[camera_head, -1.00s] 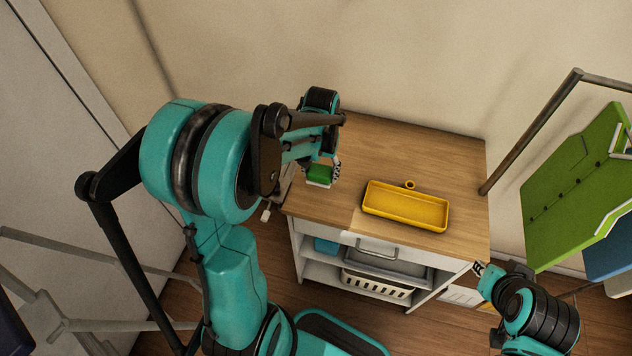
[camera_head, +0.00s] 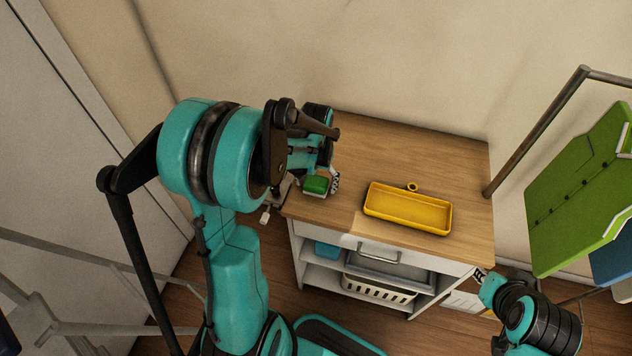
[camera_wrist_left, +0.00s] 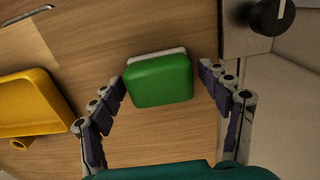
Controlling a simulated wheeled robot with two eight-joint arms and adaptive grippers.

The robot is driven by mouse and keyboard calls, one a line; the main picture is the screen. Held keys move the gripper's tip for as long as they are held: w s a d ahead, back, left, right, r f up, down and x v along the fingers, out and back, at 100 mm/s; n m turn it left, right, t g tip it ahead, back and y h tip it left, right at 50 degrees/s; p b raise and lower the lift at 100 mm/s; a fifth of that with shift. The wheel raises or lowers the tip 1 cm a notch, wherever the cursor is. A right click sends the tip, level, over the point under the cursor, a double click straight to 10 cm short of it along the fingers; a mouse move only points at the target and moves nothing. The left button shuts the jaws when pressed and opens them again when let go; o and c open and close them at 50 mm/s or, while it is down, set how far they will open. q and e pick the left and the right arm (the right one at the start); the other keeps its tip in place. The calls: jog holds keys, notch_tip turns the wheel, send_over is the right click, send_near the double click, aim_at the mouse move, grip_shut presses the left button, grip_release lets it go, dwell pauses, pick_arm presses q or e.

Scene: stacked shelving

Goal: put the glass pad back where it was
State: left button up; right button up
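The glass pad (camera_head: 316,185) is a green block with a white underside, at the left end of the wooden cabinet top. In the left wrist view the pad (camera_wrist_left: 160,80) lies between the two fingers of my left gripper (camera_wrist_left: 164,78). The left fingertip is very close to the pad's edge; a small gap shows on the right, so the gripper looks open around it. The arm partly hides this gripper (camera_head: 322,184) in the head view. My right gripper (camera_head: 480,272) is only partly visible near the cabinet's front right corner; its fingers are too small to read.
A yellow tray (camera_head: 408,226) stands on the cabinet top (camera_head: 385,150), right of the pad. Below are a drawer and a shelf with a white basket (camera_head: 378,290). A green board (camera_head: 580,195) on a metal frame stands at the right. The back of the top is clear.

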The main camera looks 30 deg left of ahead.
aim_at(316, 180)
pick_arm(q)
jog(key=shift+r, duration=0.2)
notch_tip(316, 180, up, 11)
jog(key=p, duration=0.4)
jog(key=s+d+r+m+t, duration=0.2)
jog(key=s+d+r+t, duration=0.4)
jog(key=s+d, duration=0.4)
jog(key=shift+s+d+m+t, duration=0.3)
jog(key=shift+s+t, duration=0.25)
jog(key=shift+t, duration=0.05)
